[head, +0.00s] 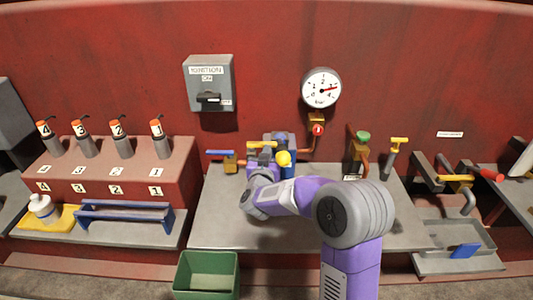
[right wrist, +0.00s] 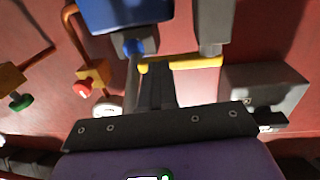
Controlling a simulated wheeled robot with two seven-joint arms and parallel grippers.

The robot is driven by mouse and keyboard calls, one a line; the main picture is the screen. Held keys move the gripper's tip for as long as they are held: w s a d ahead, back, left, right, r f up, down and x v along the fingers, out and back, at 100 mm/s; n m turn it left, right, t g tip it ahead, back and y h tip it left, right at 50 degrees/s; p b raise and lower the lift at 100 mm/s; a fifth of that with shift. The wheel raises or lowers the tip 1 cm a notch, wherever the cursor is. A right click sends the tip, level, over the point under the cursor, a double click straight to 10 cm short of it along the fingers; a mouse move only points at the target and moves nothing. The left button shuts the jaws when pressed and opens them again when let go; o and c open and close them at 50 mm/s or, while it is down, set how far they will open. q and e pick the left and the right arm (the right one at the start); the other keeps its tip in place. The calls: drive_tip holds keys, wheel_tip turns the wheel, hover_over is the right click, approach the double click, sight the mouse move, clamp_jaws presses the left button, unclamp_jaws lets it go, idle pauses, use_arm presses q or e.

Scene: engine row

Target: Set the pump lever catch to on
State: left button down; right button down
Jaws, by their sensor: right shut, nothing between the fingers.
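The blue pump (head: 280,137) stands at the back of the grey bench, partly hidden by my right arm. A yellow bar (head: 262,144) sits at its left, and a yellow ball knob (head: 284,158) is just in front. In the right wrist view the yellow bar (right wrist: 182,63) lies crosswise at my right gripper's fingertips (right wrist: 157,65), beside a grey post (right wrist: 210,25) and the blue body (right wrist: 125,14). The right fingers are shut with nothing between them; I cannot tell whether they touch the bar. Which part is the catch, and its setting, is unclear. My left gripper is out of view.
An ignition box (head: 208,84) and a pressure gauge (head: 321,88) are on the red wall. A red valve knob (head: 318,130), a green knob (head: 363,136) and a yellow-handled valve (head: 398,141) stand nearby. A green bin (head: 206,258) is in front.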

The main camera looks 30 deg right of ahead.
drive_tip(key=shift+d+r, duration=0.3)
drive_tip(key=shift+d, duration=0.15)
drive_tip(key=d+p+v, duration=0.1)
drive_tip(key=v, duration=1.3)
drive_tip(key=shift+s+a+f, duration=0.2)
drive_tip(key=shift+s+f, duration=0.1)
drive_tip(key=shift+s, duration=0.2)
